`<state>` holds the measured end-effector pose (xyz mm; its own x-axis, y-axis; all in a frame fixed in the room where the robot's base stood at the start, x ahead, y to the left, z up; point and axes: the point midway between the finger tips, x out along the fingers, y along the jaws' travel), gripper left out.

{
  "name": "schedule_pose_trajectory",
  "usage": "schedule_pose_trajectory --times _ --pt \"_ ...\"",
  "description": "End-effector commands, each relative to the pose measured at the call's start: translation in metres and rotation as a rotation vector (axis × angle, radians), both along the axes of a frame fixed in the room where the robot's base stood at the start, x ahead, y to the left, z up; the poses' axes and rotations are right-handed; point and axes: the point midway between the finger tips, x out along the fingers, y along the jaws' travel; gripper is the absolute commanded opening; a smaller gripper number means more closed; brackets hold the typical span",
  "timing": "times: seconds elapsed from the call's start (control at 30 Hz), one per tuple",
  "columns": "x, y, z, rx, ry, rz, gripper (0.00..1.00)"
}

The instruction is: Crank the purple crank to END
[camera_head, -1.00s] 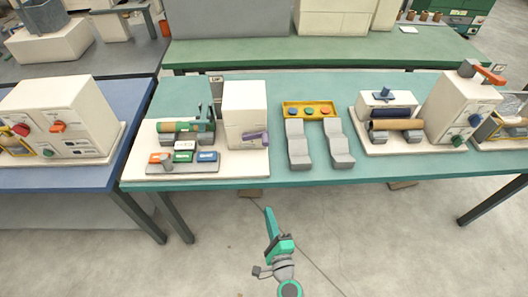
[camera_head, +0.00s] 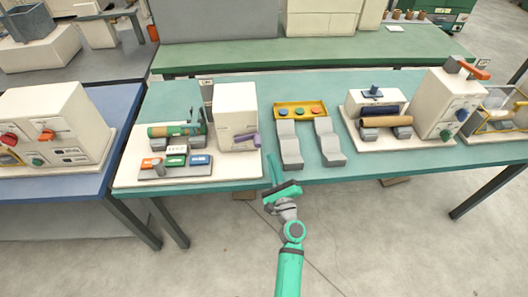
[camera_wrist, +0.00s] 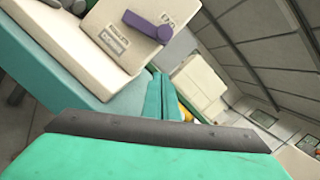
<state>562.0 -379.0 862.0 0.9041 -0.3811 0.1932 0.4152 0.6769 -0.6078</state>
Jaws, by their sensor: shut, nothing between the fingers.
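The purple crank (camera_head: 246,140) sits on the front face of a cream machine box (camera_head: 237,106) on the teal table. In the wrist view the purple crank (camera_wrist: 147,27) shows as a bar with a round knob at its lower right, with small labels beside it. My gripper (camera_head: 272,161) is in front of the table's edge, to the lower right of the crank and apart from it. In the wrist view my gripper's teal fingers (camera_wrist: 160,95) are together with nothing between them. The label writing is too small to read.
Two grey stepped blocks (camera_head: 289,150) stand right of the machine, before a yellow button tray (camera_head: 300,110). A board with coloured blocks (camera_head: 176,160) lies left. Another roller machine (camera_head: 385,121) stands further right. The floor before the table is clear.

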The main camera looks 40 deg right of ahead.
Motion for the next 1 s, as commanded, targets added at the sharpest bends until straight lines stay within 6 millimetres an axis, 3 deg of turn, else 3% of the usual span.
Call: schedule_pose_trajectory --times 0.13,0.43,1.0 --pt "0.023 -0.007 0.008 -0.001 0.0 0.0 0.0" --pt "0.03 0.01 0.031 -0.002 0.001 0.0 0.0" --pt "0.031 0.011 0.037 -0.007 0.004 -0.005 0.0"
